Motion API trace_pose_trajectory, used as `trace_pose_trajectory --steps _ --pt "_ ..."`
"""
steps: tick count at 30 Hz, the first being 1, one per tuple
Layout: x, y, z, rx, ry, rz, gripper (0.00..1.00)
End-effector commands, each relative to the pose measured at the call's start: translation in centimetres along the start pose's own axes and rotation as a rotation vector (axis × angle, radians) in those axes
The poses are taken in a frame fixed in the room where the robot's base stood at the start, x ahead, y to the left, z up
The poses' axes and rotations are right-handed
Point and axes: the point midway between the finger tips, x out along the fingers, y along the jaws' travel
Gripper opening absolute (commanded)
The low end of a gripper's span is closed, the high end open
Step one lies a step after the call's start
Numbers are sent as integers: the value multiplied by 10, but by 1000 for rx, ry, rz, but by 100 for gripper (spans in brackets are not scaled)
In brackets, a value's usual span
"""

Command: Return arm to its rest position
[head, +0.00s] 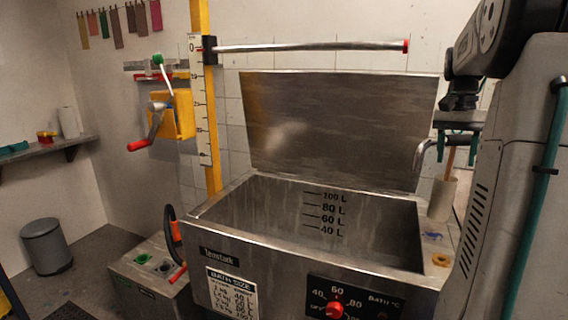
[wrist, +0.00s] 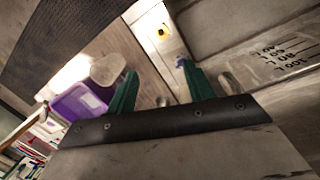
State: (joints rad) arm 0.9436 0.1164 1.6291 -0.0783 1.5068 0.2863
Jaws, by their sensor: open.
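My gripper (head: 458,142) hangs at the upper right of the head view, above the right rim of the steel bath. Its two green fingers point down. In the wrist view, the green fingers of my gripper (wrist: 161,80) stand well apart, with nothing held between them. My arm comes in from the right edge of the head view, folded close to my grey column.
The open steel bath (head: 240,212) has a raised lid (head: 340,120) behind it. A pale cylinder (head: 442,200), a blue item (head: 432,237) and a yellow ring (head: 441,260) sit on its right ledge. A purple container (wrist: 80,103) shows in the wrist view.

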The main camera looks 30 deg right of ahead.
Motion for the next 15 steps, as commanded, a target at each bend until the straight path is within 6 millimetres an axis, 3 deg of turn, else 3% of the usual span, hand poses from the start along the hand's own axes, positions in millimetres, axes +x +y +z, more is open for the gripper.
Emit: trace_pose_trajectory --steps 1,3,6,10,15 --pt "4 -20 32 -89 13 -4 52" --pt "15 -45 76 -222 32 -11 52" --pt "35 -70 143 -407 58 -23 52" --pt "66 -85 226 -634 95 -35 52" --pt "111 -80 322 -903 142 -55 52"
